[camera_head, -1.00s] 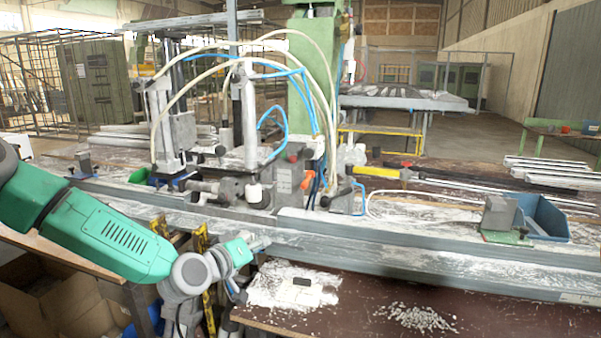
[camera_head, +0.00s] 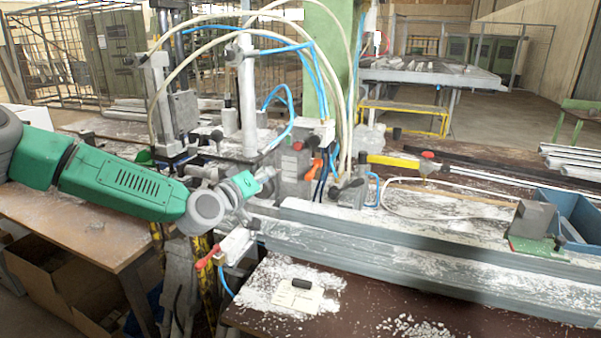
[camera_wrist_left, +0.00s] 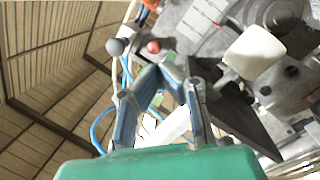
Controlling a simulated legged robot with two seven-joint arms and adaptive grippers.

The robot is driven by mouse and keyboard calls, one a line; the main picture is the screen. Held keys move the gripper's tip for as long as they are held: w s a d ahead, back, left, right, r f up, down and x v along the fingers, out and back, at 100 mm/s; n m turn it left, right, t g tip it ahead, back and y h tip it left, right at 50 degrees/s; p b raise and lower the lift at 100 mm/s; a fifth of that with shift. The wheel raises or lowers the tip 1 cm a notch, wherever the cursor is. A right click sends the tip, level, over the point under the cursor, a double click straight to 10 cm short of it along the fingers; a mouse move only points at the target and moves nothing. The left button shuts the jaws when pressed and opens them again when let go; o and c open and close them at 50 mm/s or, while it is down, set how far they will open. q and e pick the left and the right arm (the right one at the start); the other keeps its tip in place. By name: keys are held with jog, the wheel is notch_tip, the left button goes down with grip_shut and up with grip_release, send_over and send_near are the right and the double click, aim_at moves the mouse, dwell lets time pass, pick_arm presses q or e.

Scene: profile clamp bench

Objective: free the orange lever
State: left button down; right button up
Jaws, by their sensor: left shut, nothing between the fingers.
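The orange lever (camera_head: 315,169) sticks out from the front of the clamp unit in the head view. In the left wrist view, an orange part (camera_wrist_left: 150,4) shows at the top edge, partly cut off. My left gripper (camera_head: 268,173) is shut and empty, just left of the lever and apart from it in the head picture. In the left wrist view the gripper's fingers (camera_wrist_left: 163,82) converge, with a red knob (camera_wrist_left: 153,46) just beyond them. My right gripper is not in view.
Blue and white hoses (camera_head: 313,80) arch over the clamp unit. A grey profile rail (camera_head: 420,250) runs along the bench front. A red-handled lever (camera_head: 206,261) hangs below my left arm. A grey block (camera_head: 533,218) and blue bin (camera_head: 578,215) stand at right.

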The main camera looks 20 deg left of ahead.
pick_arm(q)
send_near(314, 169)
jog(key=w+a+r, duration=0.3)
jog(key=w, duration=0.2)
jog(key=shift+w+d+f+p, duration=0.15)
jog(key=shift+d+f+p, duration=0.2)
jog(key=shift+d+f, duration=0.3)
jog(key=shift+w+d+f+p, duration=0.2)
jog(key=shift+d+f+p, duration=0.15)
jog(key=shift+d+f, duration=0.3)
